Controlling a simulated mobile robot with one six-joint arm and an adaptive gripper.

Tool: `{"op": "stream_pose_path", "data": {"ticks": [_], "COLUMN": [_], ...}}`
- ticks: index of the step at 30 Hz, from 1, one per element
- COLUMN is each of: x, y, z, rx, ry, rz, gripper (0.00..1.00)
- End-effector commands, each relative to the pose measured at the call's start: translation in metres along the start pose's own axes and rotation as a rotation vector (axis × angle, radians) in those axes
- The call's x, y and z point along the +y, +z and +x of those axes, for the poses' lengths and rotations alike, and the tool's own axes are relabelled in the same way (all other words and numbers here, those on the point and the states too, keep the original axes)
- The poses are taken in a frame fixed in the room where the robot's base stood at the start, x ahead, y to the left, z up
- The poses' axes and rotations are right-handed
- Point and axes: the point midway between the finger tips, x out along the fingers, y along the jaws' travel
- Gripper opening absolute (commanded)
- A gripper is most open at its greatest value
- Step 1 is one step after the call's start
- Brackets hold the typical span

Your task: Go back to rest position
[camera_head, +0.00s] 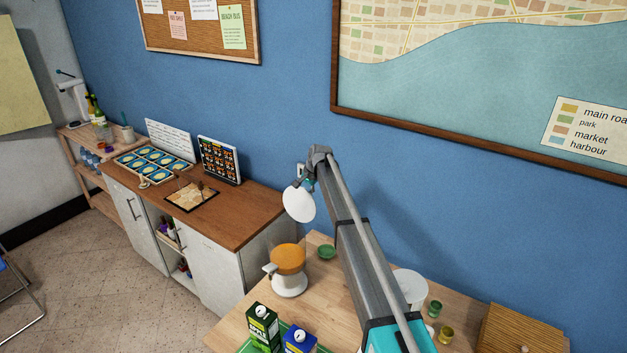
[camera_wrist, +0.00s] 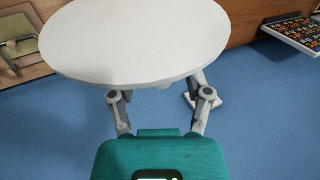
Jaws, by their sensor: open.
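My gripper (camera_head: 301,174) is raised at the far end of my arm, above the light wooden table and in front of the blue wall. A white round disc (camera_head: 300,204) shows just below it. In the wrist view the disc (camera_wrist: 140,40) lies across the top and hides part of the fingers. The two fingers of my gripper (camera_wrist: 158,98) stand spread apart. I cannot tell whether the disc touches them or what it belongs to.
The light table (camera_head: 240,325) holds an orange-topped white vessel (camera_head: 289,262), a green bowl (camera_head: 327,252), a green juice carton (camera_head: 263,325), a blue carton (camera_head: 299,341) and a slatted wooden box (camera_head: 520,332). A brown-topped cabinet (camera_head: 235,222) with a dark screen (camera_head: 219,160) stands left.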

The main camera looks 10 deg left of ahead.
Motion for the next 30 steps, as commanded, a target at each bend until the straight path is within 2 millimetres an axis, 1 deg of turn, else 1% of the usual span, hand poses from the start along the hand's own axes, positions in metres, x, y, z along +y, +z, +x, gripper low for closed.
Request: {"op": "stream_pose_path", "data": {"ticks": [6, 8, 11, 14, 15, 17, 18, 20, 21, 23, 24, 26, 27, 29, 30], "x": [0.009, 0.023, 0.053, 0.093, 0.111, 0.14, 0.159, 0.188, 0.207, 0.237, 0.257, 0.286, 0.305, 0.334, 0.353], "y": [-0.012, -0.015, -0.026, -0.039, -0.045, -0.054, -0.059, -0.065, -0.069, -0.075, -0.077, -0.081, -0.082, -0.083, -0.084], "z": [-0.004, -0.009, -0.02, -0.035, -0.042, -0.052, -0.06, -0.071, -0.078, -0.09, -0.098, -0.11, -0.117, -0.129, -0.137], "rx": [0.015, 0.029, 0.059, 0.1, 0.119, 0.149, 0.17, 0.201, 0.222, 0.256, 0.277, 0.31, 0.332, 0.365, 0.388], "ry": [-0.059, -0.06, -0.07, -0.086, -0.093, -0.104, -0.113, -0.125, -0.133, -0.145, -0.153, -0.166, -0.173, -0.185, -0.194], "rz": [0.037, 0.055, 0.097, 0.154, 0.18, 0.221, 0.25, 0.291, 0.32, 0.362, 0.392, 0.433, 0.46, 0.501, 0.529], "gripper": [0.64, 0.64, 0.64, 0.64, 0.64, 0.64, 0.64, 0.64, 0.64, 0.64, 0.64, 0.64, 0.64, 0.64, 0.64]}}
